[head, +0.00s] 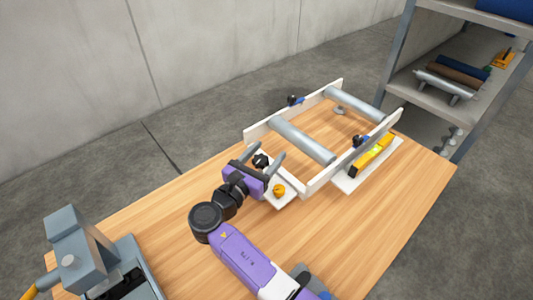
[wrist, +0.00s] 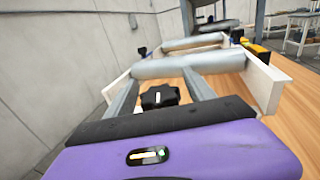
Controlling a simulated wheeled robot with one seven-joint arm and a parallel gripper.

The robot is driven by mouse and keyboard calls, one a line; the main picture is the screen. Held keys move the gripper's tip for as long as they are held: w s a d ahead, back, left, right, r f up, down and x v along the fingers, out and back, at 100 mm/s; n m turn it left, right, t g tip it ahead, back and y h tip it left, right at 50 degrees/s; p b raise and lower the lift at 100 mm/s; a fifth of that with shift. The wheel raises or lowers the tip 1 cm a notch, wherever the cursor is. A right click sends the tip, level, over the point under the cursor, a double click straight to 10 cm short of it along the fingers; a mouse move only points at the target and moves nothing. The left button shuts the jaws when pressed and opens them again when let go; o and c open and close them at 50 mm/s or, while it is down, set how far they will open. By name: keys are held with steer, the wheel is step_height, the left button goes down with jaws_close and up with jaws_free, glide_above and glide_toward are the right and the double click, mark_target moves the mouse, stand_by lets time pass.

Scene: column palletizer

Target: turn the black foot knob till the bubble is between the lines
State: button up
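The black foot knob (head: 261,161) sits at the near left corner of a white roller frame (head: 318,181) on the wooden table. In the wrist view the knob (wrist: 160,97) lies between my two grey fingers, with visible gaps on both sides. My gripper (head: 264,157) is open around the knob; I see no contact. The bubble and the lines are too small to read. In the wrist view only part of the level (wrist: 256,47) shows.
An orange knob (head: 279,190) stands on the white plate right of my gripper. Two grey rollers (head: 303,140) span the frame. A grey machine (head: 95,255) stands at the table's left end, and a shelf rack (head: 455,75) behind right. The table's right front is clear.

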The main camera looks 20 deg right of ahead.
mark_target(256, 166)
steer(key=b+v, duration=0.1)
steer(key=v, duration=0.6)
steer(key=shift+s+a, duration=0.25)
steer(key=shift+a, duration=0.1)
stand_by(1.6)
steer(key=shift+p+x, duration=1.15)
steer(key=shift+x, duration=1.35)
